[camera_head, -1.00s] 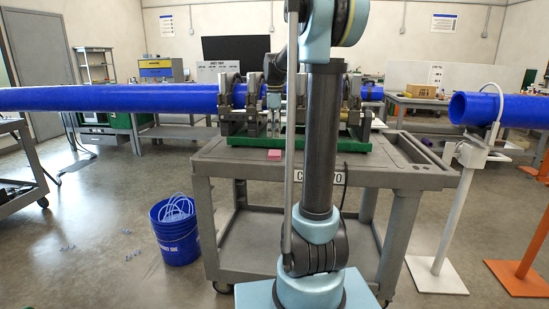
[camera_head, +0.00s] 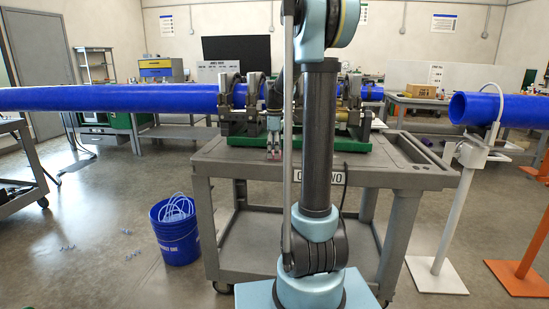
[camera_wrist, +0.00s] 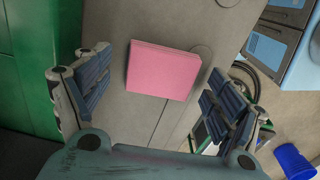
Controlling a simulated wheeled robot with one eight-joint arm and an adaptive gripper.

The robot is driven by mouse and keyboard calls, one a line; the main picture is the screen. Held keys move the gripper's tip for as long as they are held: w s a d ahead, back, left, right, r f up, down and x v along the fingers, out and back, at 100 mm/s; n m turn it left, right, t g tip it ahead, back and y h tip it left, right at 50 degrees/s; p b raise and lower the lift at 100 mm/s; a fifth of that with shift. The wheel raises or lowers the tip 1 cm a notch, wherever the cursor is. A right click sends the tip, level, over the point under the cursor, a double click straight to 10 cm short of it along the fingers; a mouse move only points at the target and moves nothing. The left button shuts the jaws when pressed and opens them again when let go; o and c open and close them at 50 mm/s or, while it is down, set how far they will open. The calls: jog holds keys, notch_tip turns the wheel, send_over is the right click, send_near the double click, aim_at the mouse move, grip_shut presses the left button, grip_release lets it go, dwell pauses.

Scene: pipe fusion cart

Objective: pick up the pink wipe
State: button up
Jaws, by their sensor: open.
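The pink wipe (camera_wrist: 163,70) lies flat as a folded square on the grey cart top in the wrist view. My gripper (camera_wrist: 160,90) is open above it, with one finger to the left of the wipe and one to the right. Neither finger appears to touch it. In the head view my gripper (camera_head: 273,151) points down at the front edge of the cart top, just in front of the green machine base. It hides most or all of the wipe there.
The grey cart (camera_head: 400,178) carries the fusion machine on a green base (camera_head: 345,145), close behind my gripper. A long blue pipe (camera_head: 110,98) runs through the machine's clamps. A blue bucket (camera_head: 175,235) stands on the floor left of the cart.

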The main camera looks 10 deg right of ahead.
jog(key=shift+c, duration=0.6)
jog(key=c, duration=0.7)
jog(key=shift+c, duration=0.2)
jog(key=shift+r, duration=0.1)
notch_tip(320, 180, up, 10)
jog(key=shift+f, duration=0.1)
jog(key=shift+o, duration=1.2)
jog(key=c, duration=0.4)
